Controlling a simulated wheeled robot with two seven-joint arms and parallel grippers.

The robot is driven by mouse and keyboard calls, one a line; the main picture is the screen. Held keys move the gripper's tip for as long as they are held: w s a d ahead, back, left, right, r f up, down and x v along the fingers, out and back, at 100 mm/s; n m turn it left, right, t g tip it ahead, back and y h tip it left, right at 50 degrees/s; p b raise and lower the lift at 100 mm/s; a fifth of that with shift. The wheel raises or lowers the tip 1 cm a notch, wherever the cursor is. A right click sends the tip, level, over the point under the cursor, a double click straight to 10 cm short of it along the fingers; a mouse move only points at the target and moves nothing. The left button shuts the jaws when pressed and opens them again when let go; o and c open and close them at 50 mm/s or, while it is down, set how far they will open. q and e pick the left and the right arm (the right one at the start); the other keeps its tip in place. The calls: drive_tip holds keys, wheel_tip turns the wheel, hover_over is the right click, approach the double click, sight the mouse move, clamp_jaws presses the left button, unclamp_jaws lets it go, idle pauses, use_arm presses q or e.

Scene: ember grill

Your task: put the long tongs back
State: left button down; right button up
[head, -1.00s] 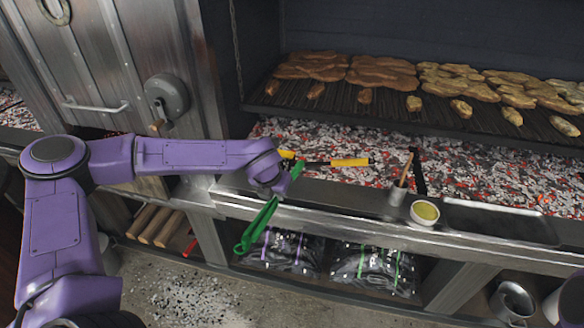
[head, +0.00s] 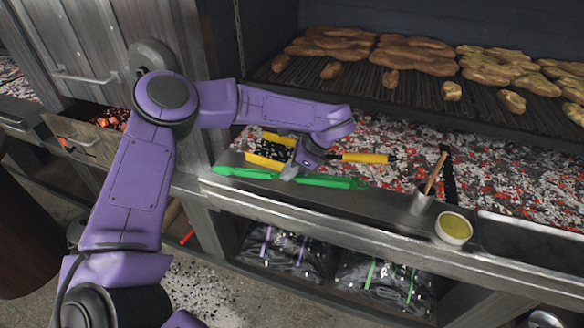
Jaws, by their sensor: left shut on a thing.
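The long green tongs (head: 330,181) lie level along the front metal ledge (head: 385,203), with green ends showing on both sides of my left gripper. My left gripper (head: 290,172) is shut on the tongs near their middle, pointing down at the ledge. The fingers and the gripped part are partly hidden by the wrist. I cannot tell whether the tongs touch the ledge or are just above it. My right gripper is not in view.
A yellow tray with dark contents (head: 266,160) and a yellow-handled tool (head: 362,157) are just behind. A metal cup with a brush (head: 421,200) and a bowl of yellow sauce (head: 454,228) stand right. Hot coals (head: 500,185) and a loaded grill (head: 410,93) lie beyond.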

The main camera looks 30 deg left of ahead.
use_arm(q)
drive_tip(key=f, duration=0.1)
drive_tip(key=f+b, duration=0.1)
drive_tip(key=f, duration=0.2)
drive_tip(key=shift+w+f+b, duration=0.4)
wheel_tip(320, 180, down, 2)
drive_tip(key=b, duration=0.2)
drive_tip(key=shift+s+b, duration=0.1)
drive_tip(key=shift+b, duration=0.25)
drive_tip(key=shift+f+b, duration=0.4)
unclamp_jaws()
drive_tip(key=shift+r, duration=0.15)
